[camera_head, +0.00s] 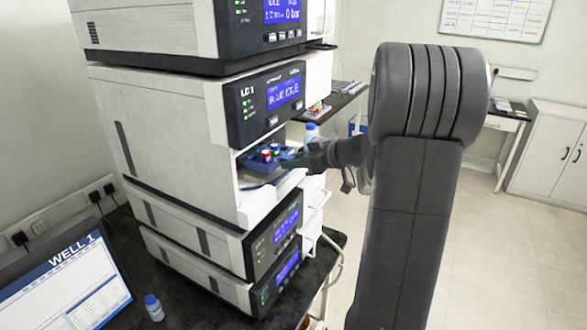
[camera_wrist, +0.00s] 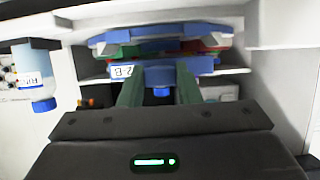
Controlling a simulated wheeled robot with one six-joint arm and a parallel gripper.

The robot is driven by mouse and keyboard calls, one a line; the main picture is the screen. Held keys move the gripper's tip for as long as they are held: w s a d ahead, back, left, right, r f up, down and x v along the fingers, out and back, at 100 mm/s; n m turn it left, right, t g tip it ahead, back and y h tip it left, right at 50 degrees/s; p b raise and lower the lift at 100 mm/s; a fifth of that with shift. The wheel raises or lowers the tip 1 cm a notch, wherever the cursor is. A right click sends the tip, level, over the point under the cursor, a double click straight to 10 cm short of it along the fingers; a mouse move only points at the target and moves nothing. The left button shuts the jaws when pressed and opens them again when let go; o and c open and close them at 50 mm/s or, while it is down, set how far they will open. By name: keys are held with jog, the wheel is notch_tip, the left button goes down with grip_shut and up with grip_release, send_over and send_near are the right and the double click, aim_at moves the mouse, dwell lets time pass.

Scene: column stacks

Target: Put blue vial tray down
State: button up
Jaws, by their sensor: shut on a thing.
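The blue vial tray (camera_head: 258,165) holds several small vials with red, green and blue parts. It is inside the open bay of the white LC 1 unit (camera_head: 215,150) in the head view. My gripper (camera_head: 300,158) reaches in from the right and is shut on the tray's near edge. In the wrist view my green fingers (camera_wrist: 160,85) grip a blue part in front of the blue tray (camera_wrist: 160,35), beside a small white label (camera_wrist: 122,71). I cannot tell whether the tray's underside touches the bay floor.
White bay walls (camera_wrist: 285,85) stand close on both sides of the tray. A blue-capped bottle (camera_head: 311,131) stands behind my gripper. Another bottle (camera_head: 153,307) and a WELL 1 screen (camera_head: 70,280) are at lower left. Open floor (camera_head: 510,250) lies to the right.

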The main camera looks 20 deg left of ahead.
notch_tip(320, 180, down, 3)
jog(key=shift+w+r, duration=0.1)
jog(key=shift+r, duration=0.1)
jog(key=o, duration=1)
jog(key=shift+r, duration=0.1)
jog(key=b+v, duration=0.1)
jog(key=v, duration=1.1)
jog(key=shift+b, duration=0.35)
jog(key=shift+a, duration=0.1)
